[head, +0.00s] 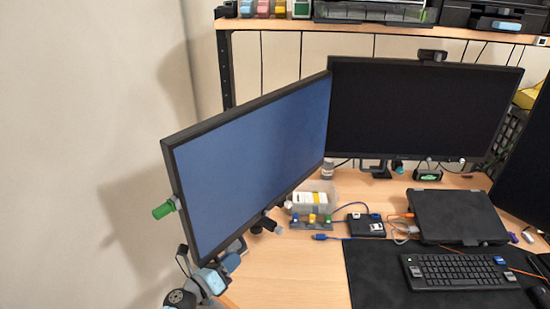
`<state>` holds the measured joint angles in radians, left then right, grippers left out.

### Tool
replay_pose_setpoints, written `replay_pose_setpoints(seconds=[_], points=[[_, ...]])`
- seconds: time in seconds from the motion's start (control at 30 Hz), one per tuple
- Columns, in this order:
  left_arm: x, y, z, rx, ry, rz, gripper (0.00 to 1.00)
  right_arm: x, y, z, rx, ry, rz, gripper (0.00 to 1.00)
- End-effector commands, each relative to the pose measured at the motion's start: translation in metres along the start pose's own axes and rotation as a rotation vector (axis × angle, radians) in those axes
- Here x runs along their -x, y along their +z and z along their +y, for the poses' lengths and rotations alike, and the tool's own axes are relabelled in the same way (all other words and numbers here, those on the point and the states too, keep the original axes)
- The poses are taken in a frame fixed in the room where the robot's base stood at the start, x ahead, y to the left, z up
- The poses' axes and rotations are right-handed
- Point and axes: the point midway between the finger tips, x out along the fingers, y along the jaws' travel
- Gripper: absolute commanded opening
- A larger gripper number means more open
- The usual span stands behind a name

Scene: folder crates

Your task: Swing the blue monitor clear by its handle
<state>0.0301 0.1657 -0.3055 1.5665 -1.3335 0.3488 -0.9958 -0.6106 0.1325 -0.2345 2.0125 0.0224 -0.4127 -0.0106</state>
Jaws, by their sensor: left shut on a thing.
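The blue monitor (255,160) is a screen with a blue face and dark frame, angled at the left of the desk. A green knob (163,209) sticks out from its left edge, and a small dark fitting (265,222) sits under its lower edge. My left gripper (236,250) is at the monitor's lower left corner, shut on what appears to be its handle. The monitor's edge and the gripper hide most of that grip. My right gripper is not in view.
A black monitor (420,110) stands behind, close to the blue monitor's right edge. A clear bin (325,188), a small black box (366,225), a closed laptop (457,215) and a keyboard (457,271) lie on the desk. A plain wall (80,120) is at left.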

Motion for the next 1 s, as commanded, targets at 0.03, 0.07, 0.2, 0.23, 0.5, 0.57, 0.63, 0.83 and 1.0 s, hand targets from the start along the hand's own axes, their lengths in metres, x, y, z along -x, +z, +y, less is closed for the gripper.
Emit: replay_pose_setpoints(seconds=[0.03,0.07,0.2,0.23,0.5,0.57,0.63,0.83,1.0], points=[[0.0,-0.002,-0.001,0.002,0.0,0.002,0.0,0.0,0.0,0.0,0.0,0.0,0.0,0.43],[0.0,-0.002,-0.001,0.002,0.001,0.001,0.0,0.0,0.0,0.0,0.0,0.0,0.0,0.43],[-0.002,-0.004,-0.004,0.003,0.015,-0.01,0.0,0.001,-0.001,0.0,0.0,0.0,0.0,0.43],[-0.003,-0.005,-0.005,0.003,0.02,-0.014,0.0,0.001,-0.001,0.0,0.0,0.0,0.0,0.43],[-0.008,-0.011,-0.013,0.003,0.058,-0.043,0.0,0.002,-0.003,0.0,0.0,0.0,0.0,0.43],[-0.01,-0.012,-0.014,0.004,0.066,-0.05,0.0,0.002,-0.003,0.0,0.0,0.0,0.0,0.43],[-0.011,-0.013,-0.017,0.003,0.075,-0.057,0.0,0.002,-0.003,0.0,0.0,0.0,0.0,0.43],[-0.013,-0.016,-0.019,0.002,0.093,-0.069,0.0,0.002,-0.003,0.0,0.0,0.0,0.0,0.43],[-0.013,-0.016,-0.019,0.002,0.095,-0.07,0.0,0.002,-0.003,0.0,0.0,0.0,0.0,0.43]])
